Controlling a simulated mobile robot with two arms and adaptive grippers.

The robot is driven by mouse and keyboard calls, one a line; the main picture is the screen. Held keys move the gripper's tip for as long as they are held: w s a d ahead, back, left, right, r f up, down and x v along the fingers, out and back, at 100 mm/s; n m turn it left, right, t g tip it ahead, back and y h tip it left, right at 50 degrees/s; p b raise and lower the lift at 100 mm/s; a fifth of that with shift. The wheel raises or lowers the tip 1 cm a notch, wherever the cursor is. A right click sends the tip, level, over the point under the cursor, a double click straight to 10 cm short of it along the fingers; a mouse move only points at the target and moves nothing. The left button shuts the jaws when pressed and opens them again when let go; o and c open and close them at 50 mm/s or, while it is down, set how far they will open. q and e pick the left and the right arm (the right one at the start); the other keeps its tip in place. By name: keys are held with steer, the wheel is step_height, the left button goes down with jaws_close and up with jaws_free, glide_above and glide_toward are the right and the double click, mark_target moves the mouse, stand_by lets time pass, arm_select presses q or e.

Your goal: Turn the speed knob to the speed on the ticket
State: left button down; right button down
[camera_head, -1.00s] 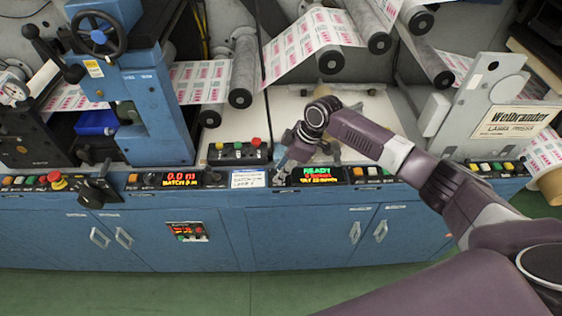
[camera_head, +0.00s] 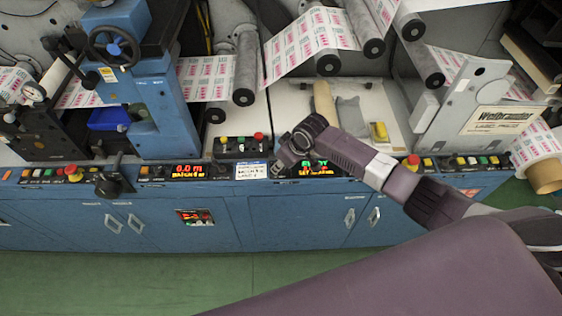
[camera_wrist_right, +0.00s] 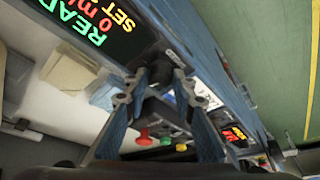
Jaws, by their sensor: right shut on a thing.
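The dark speed knob (camera_wrist_right: 158,62) shows in the right wrist view, beside the lit display (camera_wrist_right: 92,25). My right gripper (camera_wrist_right: 160,74) is shut on the knob, its fingertips on either side of it. In the head view my right gripper (camera_head: 280,168) is at the console front, and my wrist hides the knob. The display (camera_head: 320,169) is partly covered there; its full text cannot be read. The white ticket (camera_head: 252,170) is on the console just left of my gripper; its writing is too small to read. My left gripper is not in view.
A button box (camera_head: 240,146) with green, yellow and red buttons stands behind the ticket. A red stop button (camera_head: 412,162) is to the right. Another lit display (camera_head: 188,170) is left of the ticket. Printed web and rollers (camera_head: 327,64) hang above.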

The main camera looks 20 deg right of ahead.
steer(key=shift+w+r, duration=0.1)
steer(key=shift+r, duration=0.05)
steer(key=c, duration=1.8)
jaws_free()
steer(key=shift+o, duration=0.9)
steer(key=v, duration=1.2)
steer(key=shift+s, duration=0.2)
